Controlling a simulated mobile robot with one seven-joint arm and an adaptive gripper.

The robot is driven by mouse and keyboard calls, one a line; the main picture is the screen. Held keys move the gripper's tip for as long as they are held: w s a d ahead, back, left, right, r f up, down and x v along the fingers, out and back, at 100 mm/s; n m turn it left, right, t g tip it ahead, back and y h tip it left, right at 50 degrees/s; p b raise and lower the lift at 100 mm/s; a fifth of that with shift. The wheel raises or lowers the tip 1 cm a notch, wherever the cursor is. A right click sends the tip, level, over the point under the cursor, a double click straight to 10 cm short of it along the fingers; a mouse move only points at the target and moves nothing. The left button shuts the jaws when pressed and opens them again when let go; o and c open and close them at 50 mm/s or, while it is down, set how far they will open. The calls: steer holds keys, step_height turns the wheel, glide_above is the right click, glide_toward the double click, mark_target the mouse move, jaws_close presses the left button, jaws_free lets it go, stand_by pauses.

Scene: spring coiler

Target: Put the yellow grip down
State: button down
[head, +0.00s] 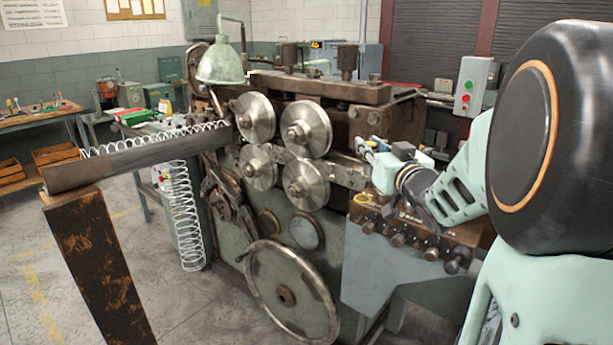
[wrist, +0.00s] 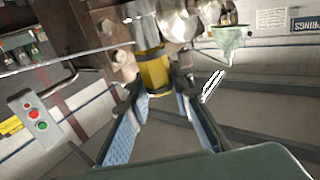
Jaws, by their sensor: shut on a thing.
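The yellow grip (wrist: 153,72) is a short yellow cylinder with dark bands, between the fingertips of my gripper (wrist: 157,86) in the wrist view. The blue-padded fingers are closed on its two sides. A metal part shows right behind its far end; whether the two touch I cannot tell. In the head view my gripper (head: 372,148) is at the right side of the spring coiler (head: 330,100), above the grey front console (head: 385,265). I cannot make out the grip there.
Bright metal rollers (head: 306,128) stand left of my gripper. A row of dark knobs (head: 398,239) lies below it on the console. A control box (head: 474,88) with red and green buttons is behind my arm. A spring (head: 185,215) hangs from the chute (head: 125,165) at left.

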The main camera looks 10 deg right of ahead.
steer(key=shift+w+d+f, duration=0.55)
steer(key=shift+w+f, duration=1.05)
steer(key=shift+f, duration=0.25)
steer(key=shift+w+d+f, duration=0.6)
steer(key=shift+w+f, duration=1)
steer(key=shift+f, duration=0.25)
steer(key=shift+w+d+f, duration=0.55)
steer(key=shift+w+f, duration=1.05)
steer(key=shift+f, duration=0.25)
steer(key=shift+f, duration=0.25)
steer(key=c, duration=1.7)
jaws_free()
